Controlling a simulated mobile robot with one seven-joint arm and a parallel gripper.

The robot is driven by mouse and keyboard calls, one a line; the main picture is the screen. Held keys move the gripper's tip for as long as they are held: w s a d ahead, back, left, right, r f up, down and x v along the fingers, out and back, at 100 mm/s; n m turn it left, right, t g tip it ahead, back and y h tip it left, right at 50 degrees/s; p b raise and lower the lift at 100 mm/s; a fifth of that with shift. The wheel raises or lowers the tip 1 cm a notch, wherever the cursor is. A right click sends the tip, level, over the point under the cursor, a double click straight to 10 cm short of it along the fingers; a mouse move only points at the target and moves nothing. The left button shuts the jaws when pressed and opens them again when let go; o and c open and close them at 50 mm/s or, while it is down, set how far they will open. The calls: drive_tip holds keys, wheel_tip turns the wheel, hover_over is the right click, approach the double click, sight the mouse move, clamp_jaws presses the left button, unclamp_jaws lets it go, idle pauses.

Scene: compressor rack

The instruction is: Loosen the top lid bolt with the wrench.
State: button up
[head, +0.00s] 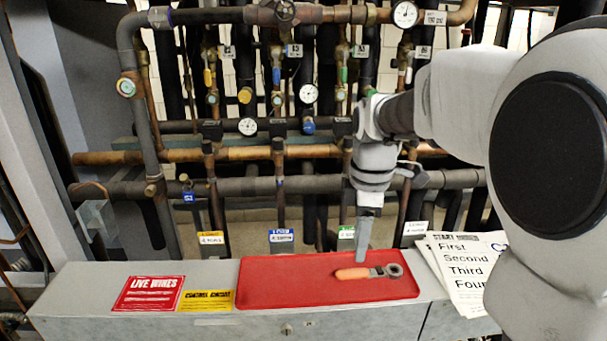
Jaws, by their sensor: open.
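The wrench (353,273) lies on a red mat (270,284) on top of the grey metal box (70,290). It has an orange handle pointing left and a dark metal ring-like head on the right. My gripper (361,258) points down over the mat, with its tip close behind the wrench near the handle's right end. It is seen edge-on, open and holding nothing. I cannot tell whether it touches the wrench. A small round fitting (287,328) shows on the box's front face; I cannot make out which part is the top lid bolt.
A red "LIVE WIRES" sign (148,294) and a yellow label (206,301) lie left of the mat. Printed sheets (463,262) lie on the right. Behind the box stands a dense rack of pipes (280,186), valves and gauges. My arm covers the right side.

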sight(353, 271)
drive_tip(key=f+b, duration=0.2)
drive_tip(key=f, duration=0.1)
drive_tip(key=w+f+n+b, duration=0.1)
drive_tip(key=f+b, duration=0.1)
drive_tip(key=f, duration=0.1)
drive_tip(key=w+f+n+b, duration=0.1)
drive_tip(key=f+b, duration=0.1)
drive_tip(key=f, duration=0.1)
drive_tip(key=shift+g, duration=0.3)
clamp_jaws()
drive_tip(key=shift+r, duration=0.1)
wheel_tip(353, 271, up, 7)
drive_tip(key=p, duration=0.5)
